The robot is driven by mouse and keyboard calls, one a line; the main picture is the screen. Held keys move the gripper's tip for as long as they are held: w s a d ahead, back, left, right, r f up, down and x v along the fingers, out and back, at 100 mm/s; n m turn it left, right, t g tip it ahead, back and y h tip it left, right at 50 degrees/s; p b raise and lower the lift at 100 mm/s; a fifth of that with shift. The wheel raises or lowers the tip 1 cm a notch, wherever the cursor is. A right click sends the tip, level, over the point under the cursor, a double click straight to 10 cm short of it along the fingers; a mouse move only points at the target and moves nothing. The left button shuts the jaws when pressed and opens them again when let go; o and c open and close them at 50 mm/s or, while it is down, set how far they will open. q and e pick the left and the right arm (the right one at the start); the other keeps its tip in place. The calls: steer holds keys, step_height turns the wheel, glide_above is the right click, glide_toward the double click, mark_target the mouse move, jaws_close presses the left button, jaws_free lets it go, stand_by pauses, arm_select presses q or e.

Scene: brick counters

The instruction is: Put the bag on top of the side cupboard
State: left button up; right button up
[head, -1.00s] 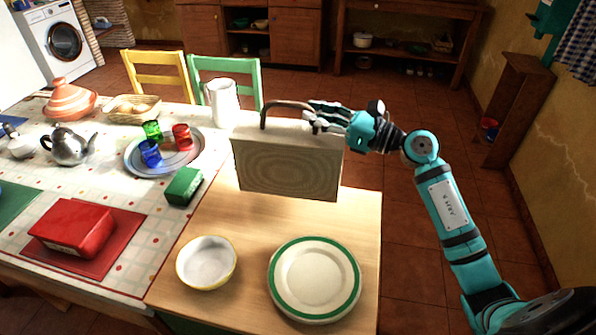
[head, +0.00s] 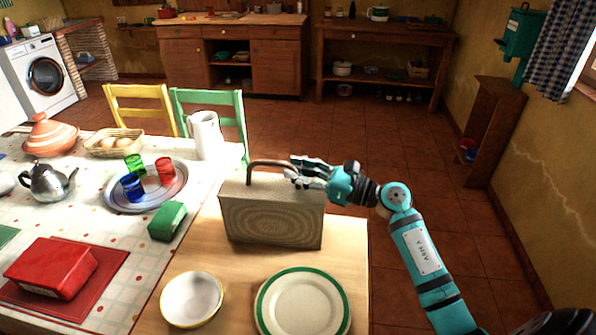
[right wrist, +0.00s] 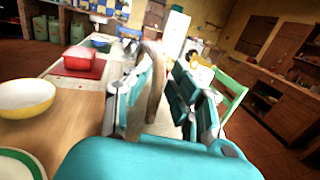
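The bag (head: 270,216) is a boxy beige case with a brown arched handle, upright at the far part of the wooden table section. The handle also shows in the right wrist view (right wrist: 155,85). My right gripper (head: 300,172) is at the right part of the handle, above the bag's top. In the right wrist view its fingers (right wrist: 162,85) stand apart on both sides of the handle, with a gap at the right finger. A low wooden cupboard (head: 497,125) stands against the right wall; I cannot tell if it is the side cupboard. My left gripper is out of view.
A green-rimmed plate (head: 303,303) and a yellow bowl (head: 192,299) are on the near wood. A green box (head: 167,222), tray with cups (head: 120,200) and white jug (head: 206,135) are left of the bag. Chairs stand behind.

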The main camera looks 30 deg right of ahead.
steer(key=shift+o, duration=0.7)
steer(key=shift+r, duration=0.1)
steer(key=shift+s+d, duration=0.1)
steer(key=shift+d, duration=0.05)
steer(key=b+v, duration=0.4)
steer(key=v, duration=0.7)
steer(key=shift+s+d, duration=0.2)
steer(key=shift+s, duration=0.05)
